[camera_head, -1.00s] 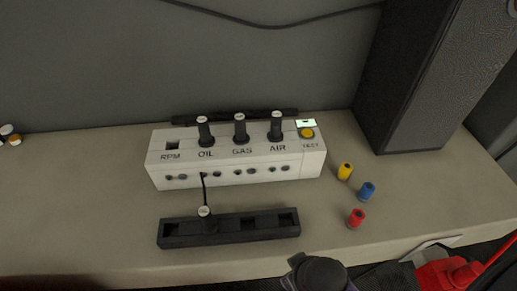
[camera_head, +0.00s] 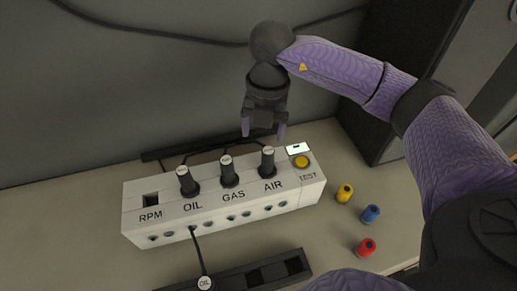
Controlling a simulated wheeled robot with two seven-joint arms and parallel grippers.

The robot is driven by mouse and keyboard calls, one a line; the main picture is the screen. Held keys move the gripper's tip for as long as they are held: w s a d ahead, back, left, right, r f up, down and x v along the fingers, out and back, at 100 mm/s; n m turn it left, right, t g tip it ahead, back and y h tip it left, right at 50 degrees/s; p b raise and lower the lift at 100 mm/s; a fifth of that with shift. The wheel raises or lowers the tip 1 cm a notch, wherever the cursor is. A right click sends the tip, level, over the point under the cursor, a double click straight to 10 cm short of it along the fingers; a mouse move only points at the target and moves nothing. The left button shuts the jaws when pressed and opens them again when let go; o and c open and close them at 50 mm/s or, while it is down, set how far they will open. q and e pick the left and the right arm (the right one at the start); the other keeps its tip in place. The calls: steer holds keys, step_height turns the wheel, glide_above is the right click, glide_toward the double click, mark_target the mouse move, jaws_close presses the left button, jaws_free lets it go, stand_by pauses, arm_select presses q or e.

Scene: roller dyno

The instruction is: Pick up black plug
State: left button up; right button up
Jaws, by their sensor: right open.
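Three black plugs with pale caps stand in the top of the white box (camera_head: 215,219): one by OIL (camera_head: 188,182), one by GAS (camera_head: 230,173) and one by AIR (camera_head: 268,163). Another black plug (camera_head: 205,283) with a cap marked OIL is at the bottom edge, at the black rack, with a cable up to the box front. My right gripper (camera_head: 263,130) is open and empty, pointing down just above and behind the AIR plug, with its fingers apart. Whether it touches the plug cannot be told. My left gripper is not in view.
The box has a yellow TEST button (camera_head: 301,162) at its right end. Yellow (camera_head: 344,193), blue (camera_head: 370,214) and red (camera_head: 366,247) small cylinders stand on the bench to the right. The black rack (camera_head: 250,275) lies in front. A tall dark cabinet stands behind my right arm.

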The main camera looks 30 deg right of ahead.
mark_target(268, 159)
steer(key=shift+h, duration=0.3)
steer(key=f, duration=0.6)
steer(key=d+f, duration=0.1)
steer(key=f, duration=0.2)
steer(key=shift+s+f+b, duration=0.25)
steer(key=shift+s+b, duration=0.05)
steer(key=shift+r, duration=0.1)
jaws_close()
